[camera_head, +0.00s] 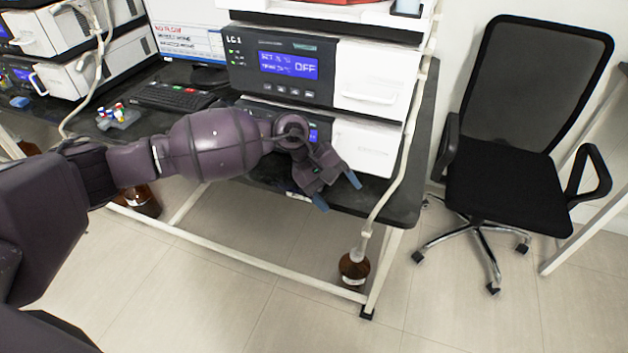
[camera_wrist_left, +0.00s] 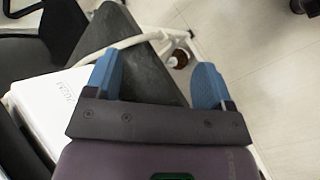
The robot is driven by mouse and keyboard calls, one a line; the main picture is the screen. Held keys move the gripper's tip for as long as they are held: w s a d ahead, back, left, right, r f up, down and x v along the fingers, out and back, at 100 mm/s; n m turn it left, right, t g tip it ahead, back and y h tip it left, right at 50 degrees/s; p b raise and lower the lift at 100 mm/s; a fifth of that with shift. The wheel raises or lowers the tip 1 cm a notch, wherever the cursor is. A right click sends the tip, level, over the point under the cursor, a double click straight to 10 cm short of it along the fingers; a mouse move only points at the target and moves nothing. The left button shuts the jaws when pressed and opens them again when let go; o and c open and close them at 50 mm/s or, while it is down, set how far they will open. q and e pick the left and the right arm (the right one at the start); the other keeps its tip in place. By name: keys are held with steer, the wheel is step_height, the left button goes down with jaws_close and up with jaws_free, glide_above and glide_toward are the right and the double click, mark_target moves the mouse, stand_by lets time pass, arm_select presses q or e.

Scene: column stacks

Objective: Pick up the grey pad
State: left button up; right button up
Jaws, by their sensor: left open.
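I cannot make out a grey pad for certain in either view. My left gripper (camera_head: 337,191) is open, with two blue fingers spread apart near the right end of the bench's front edge. In the left wrist view the open gripper (camera_wrist_left: 157,78) has nothing between its fingers, with the dark bench top beyond them. My left forearm hides part of the bench and the lower instrument in the head view. My right gripper is not in view.
The dark bench (camera_head: 404,207) carries LC instruments (camera_head: 372,80), a keyboard (camera_head: 175,97) and a small rack of coloured vials (camera_head: 118,118). A white tube runs down to a brown bottle (camera_head: 354,268) under the bench. A black office chair (camera_head: 507,190) stands right. Floor in front is clear.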

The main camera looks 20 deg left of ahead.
arm_select(q)
steer(key=w+a+r+m+y, duration=0.1)
steer(key=w+a+y, duration=0.1)
steer(key=a, duration=0.1)
steer(key=w+a+r+m+t+y, duration=0.1)
steer(key=w+a+m+y, duration=0.1)
steer(key=w+a, duration=0.1)
steer(key=w+a+m+y+b, duration=0.1)
steer(key=w+a+m+y, duration=0.1)
steer(key=w+a, duration=0.1)
steer(key=shift+w+a+r+t, duration=0.15)
steer(key=shift+a+r+t, duration=0.25)
steer(key=shift+a, duration=0.25)
steer(key=b+x, duration=0.1)
steer(key=x, duration=0.4)
steer(key=shift+a, duration=0.15)
steer(key=shift+w+a+b+x, duration=0.15)
steer(key=shift+b+x, duration=0.1)
steer(key=shift+x, duration=1.2)
steer(key=shift+w+a+b+x, duration=0.1)
steer(key=shift+w+b+x, duration=0.1)
steer(key=shift+x, duration=1.2)
steer(key=shift+s+r, duration=0.1)
steer(key=shift+c, duration=0.2)
steer(key=c, duration=0.6)
steer(key=shift+r, duration=0.1)
